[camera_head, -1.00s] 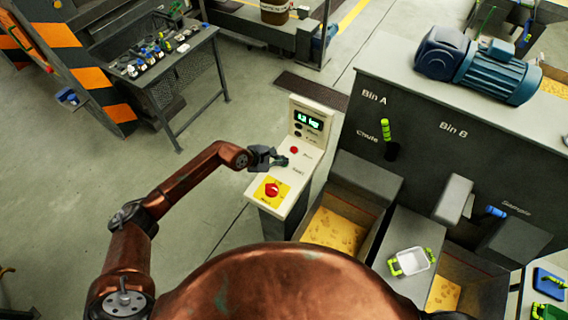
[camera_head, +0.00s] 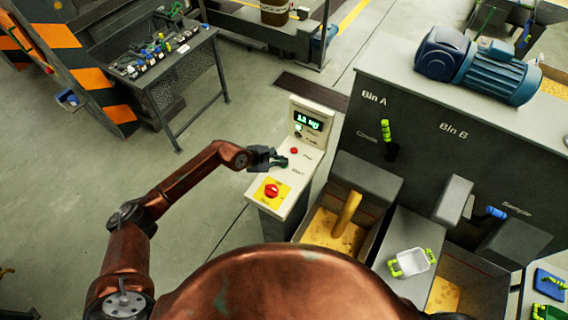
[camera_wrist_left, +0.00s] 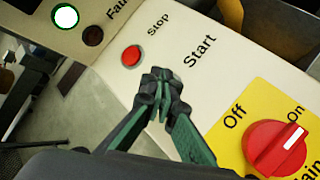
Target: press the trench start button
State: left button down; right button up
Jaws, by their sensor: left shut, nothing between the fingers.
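The white control panel (camera_head: 283,178) stands left of the bins, with a lit display (camera_head: 308,120) at its top. My left gripper (camera_head: 283,162) is shut and empty, its fingertips down at the spot beside the "Start" label. In the left wrist view the gripper (camera_wrist_left: 160,80) covers that spot, so the start button is hidden under the fingertips. The red stop button (camera_wrist_left: 131,56) is just up and left of the fingertips, apart from them. A round lamp (camera_wrist_left: 65,16) is lit beside a dark fault lamp (camera_wrist_left: 93,36). My right gripper is not in view.
A red main switch on a yellow plate (camera_wrist_left: 255,130) is close to the fingers. A yellow stream (camera_head: 345,213) falls from the chute housing (camera_head: 368,177) into the left bin. A white container with green handles (camera_head: 411,262) stands on the right. Open floor is left of the panel.

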pick_arm(q)
jog(key=shift+r, duration=0.4)
jog(key=shift+r, duration=0.1)
jog(key=shift+r+p, duration=1.4)
jog(key=shift+r, duration=1.05)
